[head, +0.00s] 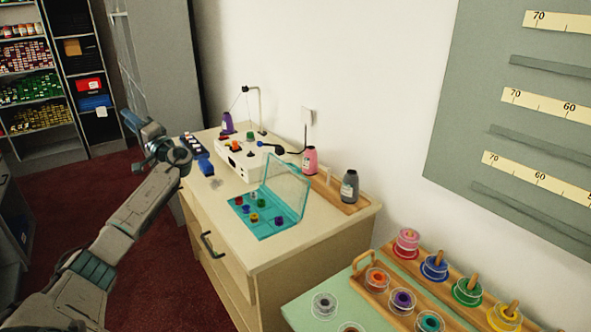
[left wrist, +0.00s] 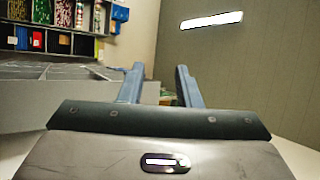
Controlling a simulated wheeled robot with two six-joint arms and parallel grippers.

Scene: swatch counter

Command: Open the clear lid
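The clear lid (head: 288,184) is a see-through teal-tinted panel. It stands raised at the back edge of a shallow teal case (head: 266,233) on the wooden counter, so the case is open. Several small coloured spools lie in the case. My left gripper is to the left of the counter, raised and well away from the lid, touching nothing that I can see. In the left wrist view its two blue fingers (left wrist: 160,72) are apart with nothing between them. The lid does not show in that view. My right gripper is not in view.
A white machine (head: 243,163) stands behind the case. Pink (head: 310,160) and grey (head: 349,187) bottles are by the wall. A blue object (head: 205,166) lies at the counter's left. A green table (head: 300,309) with spools is at front right. The counter's front strip is clear.

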